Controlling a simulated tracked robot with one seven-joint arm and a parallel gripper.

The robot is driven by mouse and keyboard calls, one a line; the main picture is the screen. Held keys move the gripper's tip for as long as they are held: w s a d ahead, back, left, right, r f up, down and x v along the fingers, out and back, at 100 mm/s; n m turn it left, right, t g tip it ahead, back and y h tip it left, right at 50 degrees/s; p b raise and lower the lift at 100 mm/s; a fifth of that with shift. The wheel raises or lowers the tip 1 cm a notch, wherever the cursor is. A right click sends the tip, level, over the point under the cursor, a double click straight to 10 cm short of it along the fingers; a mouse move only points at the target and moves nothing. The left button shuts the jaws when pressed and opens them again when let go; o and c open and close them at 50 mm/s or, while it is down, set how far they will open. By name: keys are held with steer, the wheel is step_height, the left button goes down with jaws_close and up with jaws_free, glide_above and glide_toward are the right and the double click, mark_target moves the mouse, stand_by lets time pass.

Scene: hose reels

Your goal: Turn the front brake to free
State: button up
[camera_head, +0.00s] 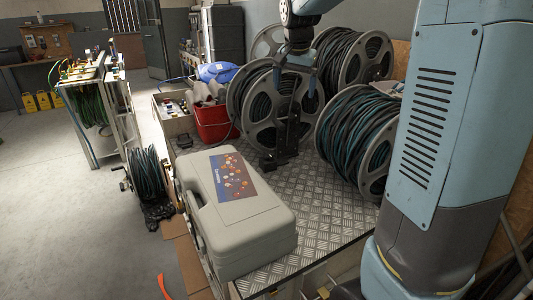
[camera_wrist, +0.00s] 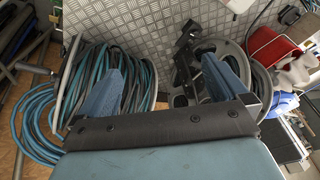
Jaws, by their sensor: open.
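My gripper (camera_head: 298,68) hangs over the reels at the top middle of the head view. In the wrist view, my gripper (camera_wrist: 163,55) has its two blue fingers spread wide, with nothing between them. A grey reel of dark hose (camera_head: 262,105) stands below it on the plate. A black upright bracket (camera_head: 284,142) is at that reel's front; it also shows in the wrist view (camera_wrist: 184,48), near the right finger and apart from it. The bracket may carry the front brake, but I cannot make out a separate brake lever or its setting.
A reel of teal hose (camera_head: 352,142) stands at the right, another reel (camera_head: 345,60) behind. A grey case (camera_head: 240,215) lies on the front of the checkered metal plate (camera_head: 318,222). A red bin (camera_head: 212,124) is left of the reels. Bare plate lies between case and reels.

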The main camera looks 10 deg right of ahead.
steer(key=w+f+m, duration=0.2)
steer(key=w+f, duration=0.3)
steer(key=w, duration=0.5)
steer(key=m+g+h, duration=0.2)
steer(key=m+h, duration=0.2)
steer(key=m, duration=0.2)
glide_above(268, 153)
steer(key=s+a, duration=0.2)
steer(key=a, duration=0.4)
step_height(268, 153, down, 24)
steer(key=x, duration=1.3)
steer(key=shift+w+f, duration=0.1)
steer(key=shift+f, duration=0.25)
